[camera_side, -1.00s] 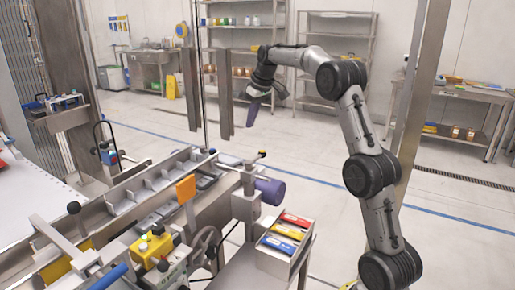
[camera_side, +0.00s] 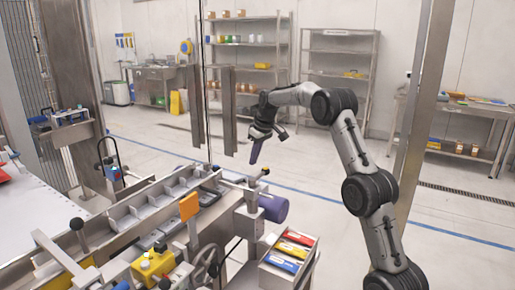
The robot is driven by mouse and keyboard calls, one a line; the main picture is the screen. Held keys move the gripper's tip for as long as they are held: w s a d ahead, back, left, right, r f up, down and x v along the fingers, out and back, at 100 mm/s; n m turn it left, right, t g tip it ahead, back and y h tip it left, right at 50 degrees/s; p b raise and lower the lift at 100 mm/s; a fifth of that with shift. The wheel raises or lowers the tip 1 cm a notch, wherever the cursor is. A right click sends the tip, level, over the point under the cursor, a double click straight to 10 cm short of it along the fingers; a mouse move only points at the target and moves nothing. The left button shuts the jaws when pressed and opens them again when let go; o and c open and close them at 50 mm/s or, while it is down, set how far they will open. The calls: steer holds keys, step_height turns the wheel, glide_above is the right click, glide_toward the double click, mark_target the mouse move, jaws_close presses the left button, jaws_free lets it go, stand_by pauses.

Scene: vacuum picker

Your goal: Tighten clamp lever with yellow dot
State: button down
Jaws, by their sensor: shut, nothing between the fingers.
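My gripper (camera_side: 254,160) points down, with purple-blue fingers shut and empty. In the picture it is just above and slightly left of the yellow dot. I cannot tell the gap in depth, but no contact shows.
The compartmented metal rail (camera_side: 150,205) runs along the left, with an orange plate (camera_side: 189,206) rising beside it. A yellow block (camera_side: 153,266) with knobs is at the front. A box (camera_side: 288,255) of red, yellow and blue items sits below the post.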

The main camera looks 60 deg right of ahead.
steer(key=shift+x, duration=1.05)
steer(key=shift+s+a+r, duration=0.1)
steer(key=shift+s+a, duration=0.1)
steer(key=shift+s, duration=0.7)
steer(key=shift+s+a+r, duration=0.1)
steer(key=shift+s+a, duration=0.05)
steer(key=shift+s, duration=0.75)
steer(key=shift+s+d+m, duration=0.1)
steer(key=shift+s+m, duration=0.35)
steer(key=shift+m, duration=0.15)
steer(key=s+m+h, duration=0.1)
steer(key=s+m, duration=0.1)
steer(key=shift+s+m+g, duration=0.2)
steer(key=shift+m+g, duration=0.1)
steer(key=shift+m, duration=0.1)
steer(key=s+a+m+g+h, duration=0.2)
steer(key=s+a+m, duration=0.5)
steer(key=m, duration=0.6)
steer(key=shift+s+a+g, duration=0.25)
steer(key=shift+s+g, duration=0.2)
steer(key=shift+g, duration=0.25)
steer(key=shift+a, duration=0.1)
